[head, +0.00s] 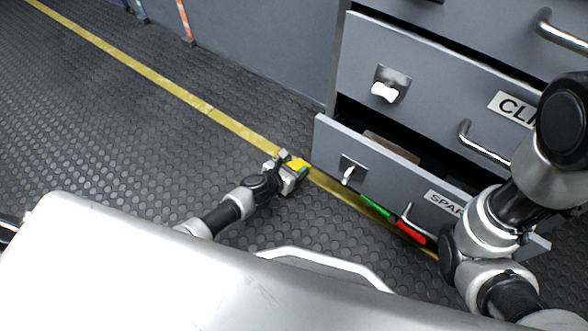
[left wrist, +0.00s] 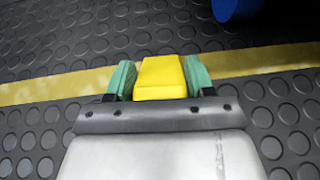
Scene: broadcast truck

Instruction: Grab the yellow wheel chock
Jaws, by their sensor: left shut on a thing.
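The yellow wheel chock (head: 298,164) is low over the dark floor, left of the bottom drawer in the head view. In the left wrist view the yellow chock (left wrist: 161,78) sits between two green finger pads. My left gripper (head: 291,169) is shut on it, with a pad touching each side; the left wrist view shows the gripper (left wrist: 160,82) too. I cannot tell whether the chock touches the floor. My right arm shows at the right of the head view, but its gripper cannot be made out.
A grey drawer cabinet (head: 420,75) stands at right, its bottom drawer (head: 335,137) pulled out. A green object (head: 375,206) and a red one (head: 411,232) are by that drawer. A yellow line (head: 150,75) crosses the studded floor, open at left. A blue thing (left wrist: 236,8) is beyond the gripper.

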